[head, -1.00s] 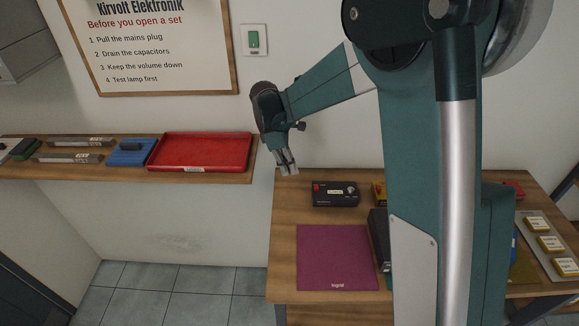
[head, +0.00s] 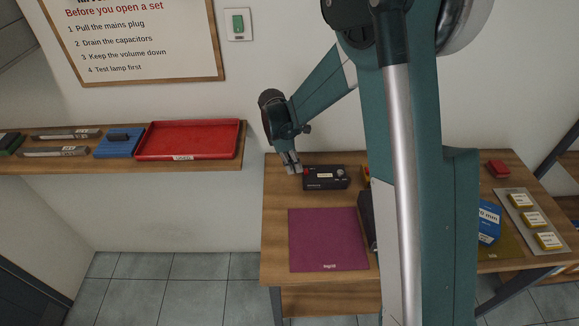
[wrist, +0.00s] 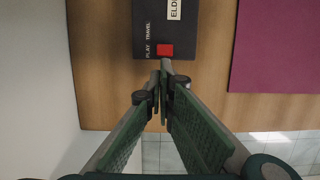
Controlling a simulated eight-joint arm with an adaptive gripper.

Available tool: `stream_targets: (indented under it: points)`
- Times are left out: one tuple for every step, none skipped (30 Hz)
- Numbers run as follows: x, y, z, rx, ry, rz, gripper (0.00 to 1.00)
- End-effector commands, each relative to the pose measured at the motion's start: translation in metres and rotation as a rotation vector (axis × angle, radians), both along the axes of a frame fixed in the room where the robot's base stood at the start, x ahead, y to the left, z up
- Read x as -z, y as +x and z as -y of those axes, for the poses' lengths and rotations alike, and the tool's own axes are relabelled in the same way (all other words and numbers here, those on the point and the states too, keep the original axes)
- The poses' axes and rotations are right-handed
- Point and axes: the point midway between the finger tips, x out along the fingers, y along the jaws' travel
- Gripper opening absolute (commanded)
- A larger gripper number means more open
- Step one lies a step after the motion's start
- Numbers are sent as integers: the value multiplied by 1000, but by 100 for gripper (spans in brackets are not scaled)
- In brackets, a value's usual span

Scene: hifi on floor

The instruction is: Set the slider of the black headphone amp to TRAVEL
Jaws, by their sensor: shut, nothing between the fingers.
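The black headphone amp (head: 326,183) stands at the back left of the wooden table. In the wrist view the amp (wrist: 184,22) is at the top, cut off by the frame edge. Its red slider (wrist: 165,50) lies beside the word PLAY; the word TRAVEL is printed farther from my fingertips. My gripper (head: 294,169) is shut and empty at the amp's left end. In the wrist view my gripper (wrist: 161,72) has its fingertips just below the slider, close to it. I cannot tell whether they touch.
A purple mat (head: 328,240) lies in front of the amp. A red tray (head: 190,140) sits on the wall shelf at left. My arm hides part of the table. A blue box (head: 488,222) and several yellow-labelled blocks (head: 532,219) are at right.

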Motion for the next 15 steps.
stream_targets:
  points:
    - [0, 0, 1, 0, 0, 0, 0]
    - [0, 0, 1, 0, 0, 0, 0]
    - [0, 0, 1, 0, 0, 0, 0]
    - [0, 0, 1, 0, 0, 0, 0]
    - [0, 0, 1, 0, 0, 0, 0]
    - [0, 0, 1, 0, 0, 0, 0]
    - [0, 0, 1, 0, 0, 0, 0]
    - [0, 0, 1, 0, 0, 0, 0]
    - [0, 0, 1, 0, 0, 0, 0]
    - [0, 0, 1, 0, 0, 0, 0]
    - [0, 0, 2, 0, 0, 0, 0]
    - [0, 0, 4, 0, 0, 0, 0]
    - [1, 0, 6, 1, 0, 0, 0]
    - [1, 0, 8, 1, 0, 0, 0]
    - [1, 0, 13, 2, 0, 0, 0]
